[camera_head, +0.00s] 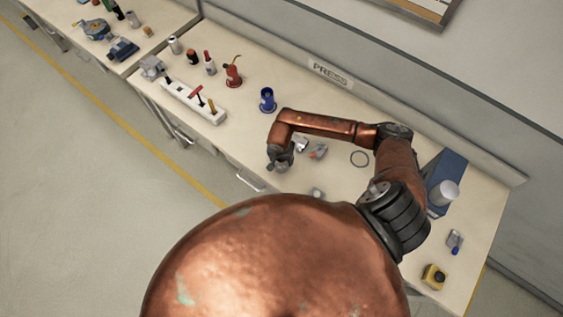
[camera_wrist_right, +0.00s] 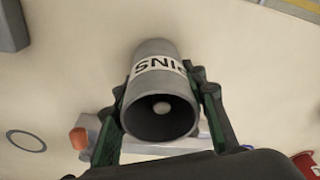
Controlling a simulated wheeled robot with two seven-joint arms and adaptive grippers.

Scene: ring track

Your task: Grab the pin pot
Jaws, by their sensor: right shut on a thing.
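The pin pot (camera_wrist_right: 156,75) is a grey cylinder with a dark open mouth and a white label reading PINS, upside down in the right wrist view. My right gripper (camera_wrist_right: 160,108) is shut on it, with one green-edged finger on each side. In the head view my right gripper (camera_head: 280,160) is over the front part of the bench, and I cannot make out the pot clearly there. I cannot tell whether the pot touches the bench. My left gripper is not in view.
A grey-and-orange item (camera_head: 318,151) lies close to the gripper, and a dark ring (camera_head: 360,158) lies farther right. A blue pot (camera_head: 267,100), a red oil can (camera_head: 233,72) and a white tool rack (camera_head: 194,101) stand to the left. A blue box (camera_head: 444,176) stands right.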

